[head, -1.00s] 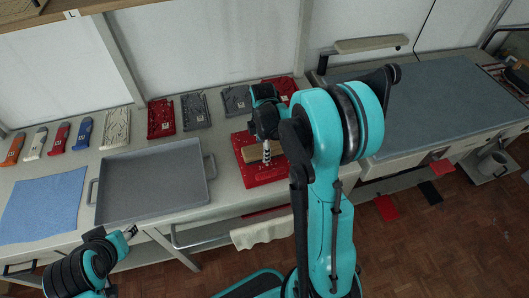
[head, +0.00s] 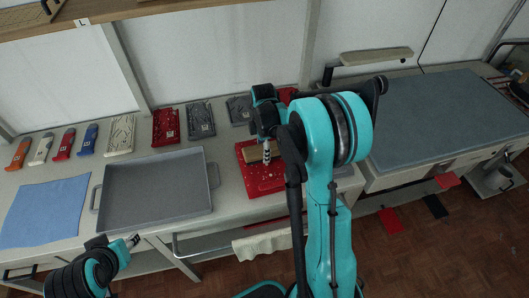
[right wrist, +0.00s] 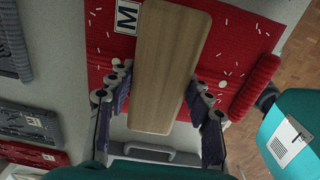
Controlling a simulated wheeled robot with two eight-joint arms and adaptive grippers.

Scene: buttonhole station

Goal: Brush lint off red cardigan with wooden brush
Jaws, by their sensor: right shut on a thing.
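The red cardigan (head: 262,184) lies folded flat near the front edge of the bench. The right wrist view shows white lint flecks and an M tag on the cardigan (right wrist: 235,45). My right gripper (head: 267,156) is shut on the wooden brush (head: 254,153), which lies over the cardigan. In the right wrist view, the fingers pinch the long sides of the brush (right wrist: 168,75). Its underside is hidden, so I cannot tell whether it touches the cloth. My left gripper (head: 132,241) is at the lower left, away from the cardigan; its jaws are too small to read.
A grey tray (head: 155,222) stands left of the cardigan, and a blue cloth (head: 42,212) lies farther left. Several folded garments, one of them red (head: 166,126), and colored-handled tools line the back. A grey mat (head: 440,120) covers the right bench.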

